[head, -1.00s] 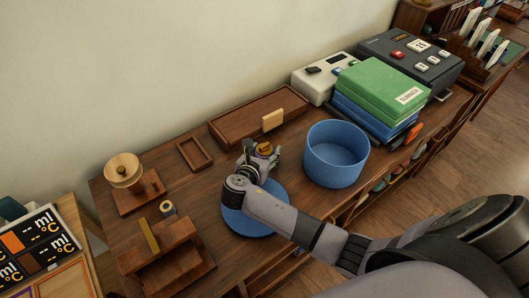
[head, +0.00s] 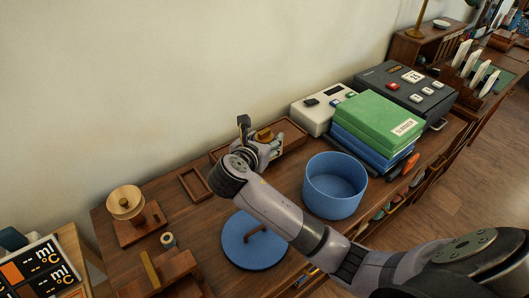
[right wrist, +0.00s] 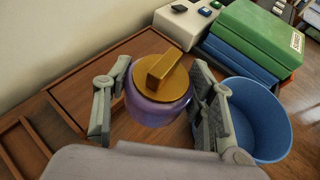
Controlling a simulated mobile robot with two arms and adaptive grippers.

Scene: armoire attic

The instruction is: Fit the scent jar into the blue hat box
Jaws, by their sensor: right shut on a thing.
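The scent jar (right wrist: 158,106) is purple with a gold lid and a raised gold bar on top. In the right wrist view it sits upright between the fingers of my right gripper (right wrist: 160,98), which is shut on it. In the head view my right gripper (head: 268,144) holds the jar, its gold lid (head: 264,134) showing, above the back of the desk. The open blue hat box (head: 335,188) stands to the right and nearer the front; it also shows in the right wrist view (right wrist: 258,120). Its inside looks empty in the part I see. My left gripper is not in view.
A flat blue lid (head: 240,252) with a brown handle lies left of the box, partly behind my arm. A wooden tray (head: 292,132) is behind the jar. Green (head: 375,120) and blue boxes stand behind the hat box. A wooden stand (head: 140,222) is at left.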

